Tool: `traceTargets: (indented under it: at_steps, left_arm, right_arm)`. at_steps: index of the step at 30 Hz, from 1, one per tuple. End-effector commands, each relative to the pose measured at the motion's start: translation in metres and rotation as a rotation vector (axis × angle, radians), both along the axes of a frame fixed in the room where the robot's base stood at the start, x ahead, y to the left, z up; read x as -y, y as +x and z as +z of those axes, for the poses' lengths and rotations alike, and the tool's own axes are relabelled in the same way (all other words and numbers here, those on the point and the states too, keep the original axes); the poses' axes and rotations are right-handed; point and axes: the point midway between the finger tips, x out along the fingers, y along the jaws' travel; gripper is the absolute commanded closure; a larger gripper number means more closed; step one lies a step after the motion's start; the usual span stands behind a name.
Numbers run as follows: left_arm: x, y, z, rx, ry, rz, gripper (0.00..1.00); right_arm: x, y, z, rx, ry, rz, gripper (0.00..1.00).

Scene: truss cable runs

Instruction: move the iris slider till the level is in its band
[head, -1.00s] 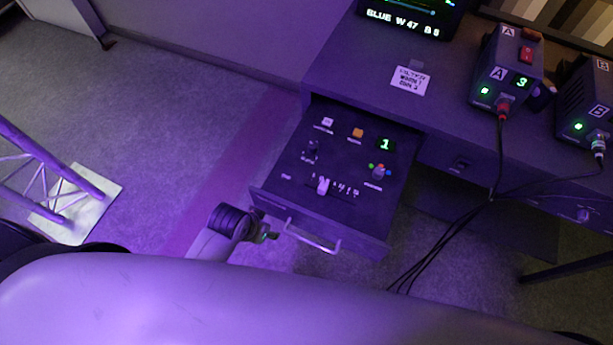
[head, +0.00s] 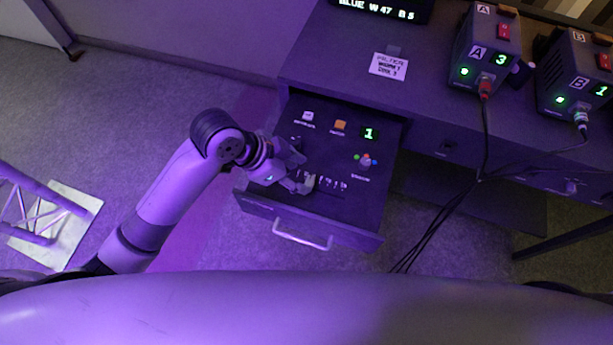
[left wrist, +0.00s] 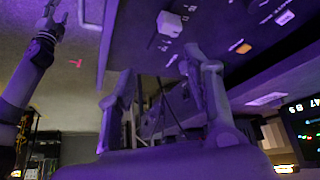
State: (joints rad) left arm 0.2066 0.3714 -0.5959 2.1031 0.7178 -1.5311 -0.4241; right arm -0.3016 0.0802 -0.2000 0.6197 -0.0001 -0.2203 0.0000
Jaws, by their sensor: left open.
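The iris slider's pale knob (head: 310,182) stands at the left end of a marked scale on the pulled-out drawer panel (head: 345,205). It also shows in the left wrist view as a white block (left wrist: 170,24), just beyond the fingertips. My left gripper (head: 302,173) is open over the panel, its fingertips close beside the knob. I cannot tell whether they touch it. The screen (head: 380,8) at the top edge is cut off; its lower line seems to read BLUE W 47 B 5. My right gripper (left wrist: 55,18) seems to show at the left wrist view's upper left.
The panel also has a white button (head: 307,116), an orange button (head: 340,125), a green "1" display (head: 369,133) and a coloured knob (head: 366,161). The drawer handle (head: 302,236) is in front. Boxes A (head: 484,50) and B (head: 572,80) with cables stand right.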

Motion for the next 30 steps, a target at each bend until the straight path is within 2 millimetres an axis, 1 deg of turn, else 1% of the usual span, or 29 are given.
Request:
traceTargets:
  at_steps: [1, 3, 5, 9, 15, 18, 20, 23, 26, 30]
  left_arm:
    - [0.001, 0.011, 0.009, 0.024, 0.024, -0.095, 0.53]
    - [0.002, 0.017, 0.018, 0.034, 0.049, -0.223, 0.53]
    - [-0.001, 0.023, 0.026, 0.038, 0.073, -0.322, 0.53]
    - [-0.016, 0.037, 0.045, 0.031, 0.124, -0.490, 0.53]
    - [-0.035, 0.049, 0.066, 0.011, 0.156, -0.603, 0.53]
    - [-0.038, 0.050, 0.069, 0.006, 0.159, -0.621, 0.53]
    - [-0.038, 0.050, 0.067, 0.003, 0.158, -0.625, 0.53]
    - [-0.033, 0.048, 0.057, 0.000, 0.157, -0.626, 0.53]
    - [-0.027, 0.045, 0.041, 0.001, 0.156, -0.626, 0.53]
    - [-0.015, 0.041, 0.013, 0.000, 0.157, -0.625, 0.53]
  right_arm:
    - [0.000, 0.000, 0.000, 0.000, 0.000, 0.000, 0.56]
    - [0.000, 0.000, -0.001, 0.000, 0.000, 0.000, 0.56]
    - [0.000, 0.000, -0.001, 0.000, 0.000, 0.000, 0.56]
    - [0.000, 0.000, -0.001, 0.000, 0.000, 0.000, 0.56]
    - [0.000, 0.000, -0.002, 0.000, 0.000, 0.000, 0.56]
    - [0.000, 0.000, -0.002, 0.001, 0.000, 0.000, 0.56]
    - [0.000, 0.000, -0.001, 0.001, 0.000, 0.000, 0.56]
    - [0.000, 0.001, -0.001, 0.001, 0.000, 0.000, 0.56]
    - [0.000, 0.001, 0.001, 0.001, 0.000, 0.000, 0.56]
    - [0.000, 0.001, 0.003, 0.002, 0.000, 0.000, 0.56]
